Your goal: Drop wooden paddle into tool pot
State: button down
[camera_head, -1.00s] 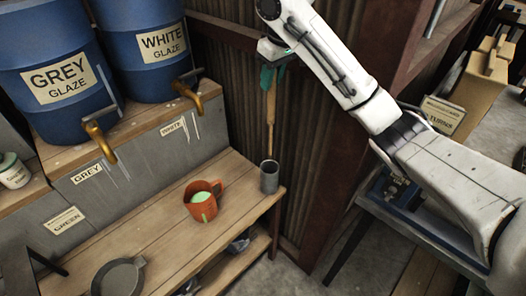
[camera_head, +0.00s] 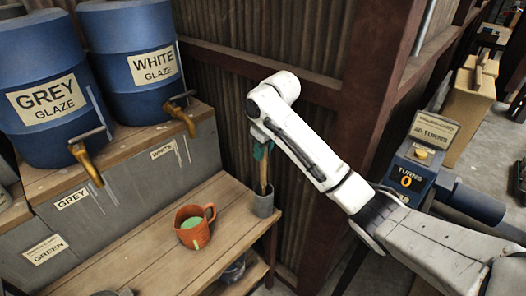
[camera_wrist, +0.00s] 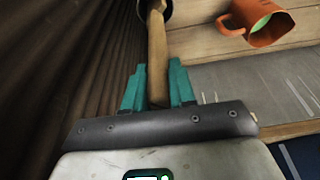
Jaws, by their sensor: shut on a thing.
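The wooden paddle (camera_head: 263,175) is upright, its lower end inside the mouth of the grey tool pot (camera_head: 263,205) at the bench's right end. My gripper (camera_head: 262,150) is shut on the paddle's upper part. In the wrist view my gripper's teal fingers (camera_wrist: 158,88) are on both sides of the paddle (camera_wrist: 157,55), whose far end reaches the dark pot rim (camera_wrist: 168,14) at the top edge. The paddle's lower end is hidden in the pot, so I cannot tell whether it touches the bottom.
An orange mug (camera_head: 194,226) with green liquid stands left of the pot on the wooden bench (camera_head: 150,255). Blue grey-glaze (camera_head: 45,105) and white-glaze (camera_head: 130,70) barrels with brass taps stand behind. A corrugated wall (camera_head: 225,100) is close behind the pot.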

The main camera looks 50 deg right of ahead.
jog(key=shift+f, duration=0.4)
jog(key=shift+f, duration=0.6)
jog(key=c, duration=0.9)
grip_release()
jog(key=shift+w+p+v, duration=0.2)
jog(key=shift+p+v, duration=1.25)
jog(key=shift+v, duration=5.15)
